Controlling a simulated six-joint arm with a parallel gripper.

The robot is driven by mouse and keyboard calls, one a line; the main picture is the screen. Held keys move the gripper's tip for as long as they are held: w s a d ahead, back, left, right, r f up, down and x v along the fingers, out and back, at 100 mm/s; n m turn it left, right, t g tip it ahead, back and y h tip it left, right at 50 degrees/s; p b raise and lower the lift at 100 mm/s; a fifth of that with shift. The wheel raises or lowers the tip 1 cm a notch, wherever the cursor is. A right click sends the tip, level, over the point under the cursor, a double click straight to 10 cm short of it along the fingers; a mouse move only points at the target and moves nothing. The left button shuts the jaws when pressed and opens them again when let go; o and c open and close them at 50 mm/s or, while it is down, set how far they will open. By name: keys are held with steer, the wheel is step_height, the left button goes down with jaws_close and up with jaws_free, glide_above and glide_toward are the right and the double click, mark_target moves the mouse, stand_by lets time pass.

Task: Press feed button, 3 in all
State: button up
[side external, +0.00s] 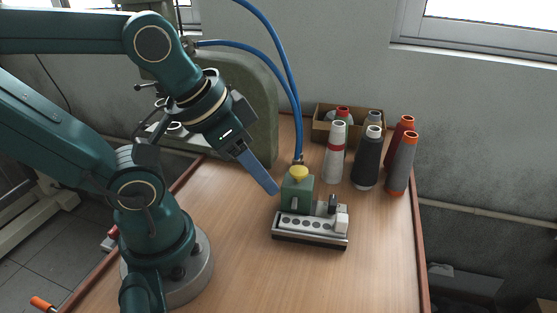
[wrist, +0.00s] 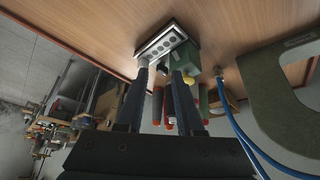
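A small pneumatic device stands on the wooden table, with a green block (side external: 296,193) and a silver strip (side external: 310,224) with a row of round holes. A yellow mushroom-shaped button (side external: 298,172) tops the green block, and a white block (side external: 342,222) sits at the strip's right end. I cannot tell from labels which part is the feed button. My gripper (side external: 277,191) points down to the right, its tips just left of the green block in the picture. In the wrist view, its two dark fingers (wrist: 159,74) are apart with nothing held between them, and the green block (wrist: 186,60) is just beyond.
Blue air hoses (side external: 296,110) rise behind the device. Several thread cones, including a white one (side external: 335,152) and a dark one (side external: 367,160), stand behind right, with a cardboard box (side external: 322,116) beyond. A green machine body (side external: 262,115) stands behind left. The front table (side external: 290,280) is clear.

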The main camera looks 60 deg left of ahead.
jaws_close()
stand_by(1.5)
